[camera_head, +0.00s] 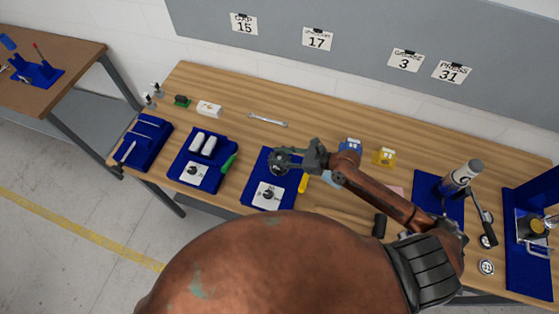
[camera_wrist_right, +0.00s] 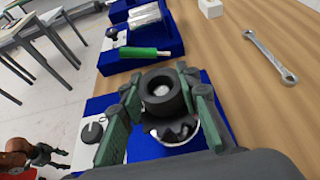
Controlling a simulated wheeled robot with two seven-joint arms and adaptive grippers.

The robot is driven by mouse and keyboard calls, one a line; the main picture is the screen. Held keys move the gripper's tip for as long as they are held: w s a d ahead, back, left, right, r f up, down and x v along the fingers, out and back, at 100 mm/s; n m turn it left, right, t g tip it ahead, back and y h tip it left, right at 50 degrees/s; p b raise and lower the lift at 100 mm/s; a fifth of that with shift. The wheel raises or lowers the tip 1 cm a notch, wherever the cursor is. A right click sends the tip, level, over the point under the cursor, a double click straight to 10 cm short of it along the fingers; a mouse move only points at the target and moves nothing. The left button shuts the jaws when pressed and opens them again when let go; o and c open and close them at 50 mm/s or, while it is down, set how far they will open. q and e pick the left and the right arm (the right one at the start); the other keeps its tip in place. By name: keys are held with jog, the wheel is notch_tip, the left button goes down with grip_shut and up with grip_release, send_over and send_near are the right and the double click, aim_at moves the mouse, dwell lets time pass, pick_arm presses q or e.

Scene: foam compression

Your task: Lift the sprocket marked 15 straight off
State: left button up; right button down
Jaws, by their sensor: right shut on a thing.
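My right gripper (camera_head: 285,157) is over the far part of the middle blue board (camera_head: 253,179). In the right wrist view its green-lined fingers (camera_wrist_right: 165,95) are shut on a dark toothed sprocket (camera_wrist_right: 174,132) with a thick round hub (camera_wrist_right: 162,88). A pale round surface shows just under the teeth. I cannot tell whether the sprocket touches it, and no number is readable on it. Near it on the board is a white card with a dark knob (camera_wrist_right: 93,132).
A neighbouring blue tray (camera_head: 176,172) holds white cylinders and a green-handled tool (camera_head: 229,163). A wrench (camera_head: 267,119) lies behind. Yellow (camera_head: 385,156) and blue (camera_head: 350,146) blocks stand to the right. A yellow-handled tool (camera_head: 303,183) lies beside the board. Wall cards include "CAP 15" (camera_head: 244,23).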

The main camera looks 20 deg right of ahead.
notch_tip(320, 180, up, 5)
jog(key=shift+r, duration=0.1)
jog(key=shift+r+p, duration=0.8)
jog(key=shift+p, duration=0.8)
